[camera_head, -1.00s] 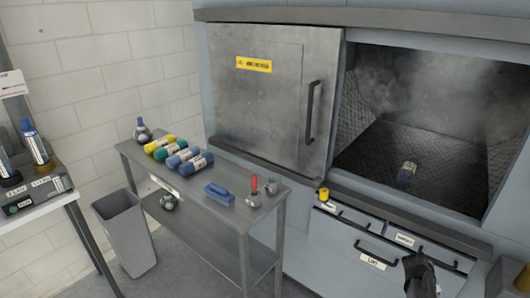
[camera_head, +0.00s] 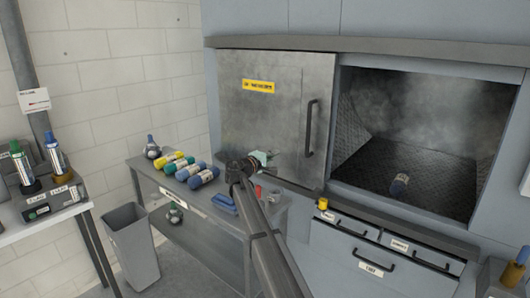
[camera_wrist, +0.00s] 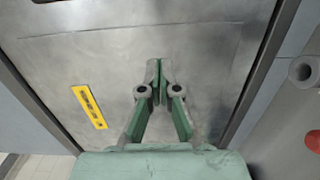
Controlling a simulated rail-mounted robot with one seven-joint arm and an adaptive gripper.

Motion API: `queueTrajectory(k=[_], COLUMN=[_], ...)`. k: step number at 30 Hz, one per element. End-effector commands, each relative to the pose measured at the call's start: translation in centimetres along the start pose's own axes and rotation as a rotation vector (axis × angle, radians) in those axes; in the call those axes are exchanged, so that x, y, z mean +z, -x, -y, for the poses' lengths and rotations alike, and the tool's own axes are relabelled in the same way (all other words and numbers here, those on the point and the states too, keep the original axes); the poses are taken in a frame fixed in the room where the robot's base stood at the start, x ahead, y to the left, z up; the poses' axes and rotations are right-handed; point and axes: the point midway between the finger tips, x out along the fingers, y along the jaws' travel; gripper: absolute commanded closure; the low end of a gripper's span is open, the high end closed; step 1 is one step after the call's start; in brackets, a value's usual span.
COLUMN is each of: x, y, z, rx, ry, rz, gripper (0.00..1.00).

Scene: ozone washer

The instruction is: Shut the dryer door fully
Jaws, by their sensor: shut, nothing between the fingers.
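The dryer door (camera_head: 272,110) is a grey metal sliding panel with a yellow label and a dark vertical handle (camera_head: 309,128) near its right edge. It stands to the left of a wide, hazy opening (camera_head: 425,125), which is uncovered. My gripper (camera_head: 268,158) is in front of the lower part of the door, left of the handle. In the wrist view, the green fingers (camera_wrist: 157,75) are together and empty, pointing at the door's face below or beside the yellow label (camera_wrist: 90,107). I cannot tell whether the fingertips touch the door.
A steel side table (camera_head: 150,172) with several coloured cylinders stands left of my arm. A grey bin (camera_head: 132,245) is on the floor. Drawers (camera_head: 365,258) and a yellow-capped item (camera_head: 323,204) sit below the opening.

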Motion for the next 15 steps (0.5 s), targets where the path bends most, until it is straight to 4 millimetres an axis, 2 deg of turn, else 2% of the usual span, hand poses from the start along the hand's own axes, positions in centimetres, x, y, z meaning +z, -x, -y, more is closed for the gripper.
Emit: queueTrajectory(k=[8,15], x=[-0.1,-0.2], y=[-2.7,-7.3], z=[-0.5,-0.6], rx=[0.009,0.007], ry=[0.015,0.015], rz=[-0.002,-0.002], gripper=[1.0,1.0])
